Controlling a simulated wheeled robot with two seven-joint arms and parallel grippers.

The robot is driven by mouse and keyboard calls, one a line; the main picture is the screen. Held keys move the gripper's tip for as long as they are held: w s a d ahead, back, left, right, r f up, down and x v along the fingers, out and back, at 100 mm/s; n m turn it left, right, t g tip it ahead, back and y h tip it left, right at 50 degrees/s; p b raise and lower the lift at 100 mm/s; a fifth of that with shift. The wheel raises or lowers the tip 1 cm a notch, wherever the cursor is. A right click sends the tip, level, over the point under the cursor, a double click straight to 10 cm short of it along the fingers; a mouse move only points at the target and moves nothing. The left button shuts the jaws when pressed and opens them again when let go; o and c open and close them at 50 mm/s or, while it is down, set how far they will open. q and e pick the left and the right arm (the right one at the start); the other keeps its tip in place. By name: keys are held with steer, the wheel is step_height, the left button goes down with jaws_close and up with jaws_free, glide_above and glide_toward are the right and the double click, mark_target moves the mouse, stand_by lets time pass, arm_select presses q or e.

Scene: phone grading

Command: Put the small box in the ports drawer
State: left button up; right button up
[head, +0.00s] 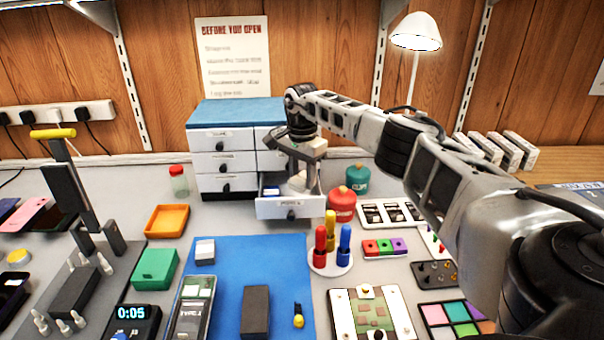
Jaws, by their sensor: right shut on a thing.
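An open drawer (291,210) juts out from the lower right of the drawer cabinet (222,168); the label on its front is too small to read. A blue item (271,190) lies inside at its left. My right gripper (299,182) points down at the open drawer, shut on a small pale thing mostly hidden by the fingers. I cannot tell whether that thing touches the drawer floor. My left gripper is not in view.
A red jar (342,204) and a green jar (357,179) stand close to the drawer's right. A round holder with red, yellow and blue pens (330,262) stands in front. An orange tray (167,220) lies to the left. A white lamp (416,32) stands behind my right arm.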

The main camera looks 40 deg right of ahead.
mark_target(302, 178)
steer(key=shift+f, duration=0.35)
steer(key=o, duration=0.9)
steer(key=shift+o, duration=0.2)
steer(key=shift+r, duration=0.35)
step_height(302, 178, up, 13)
steer(key=shift+f, duration=0.2)
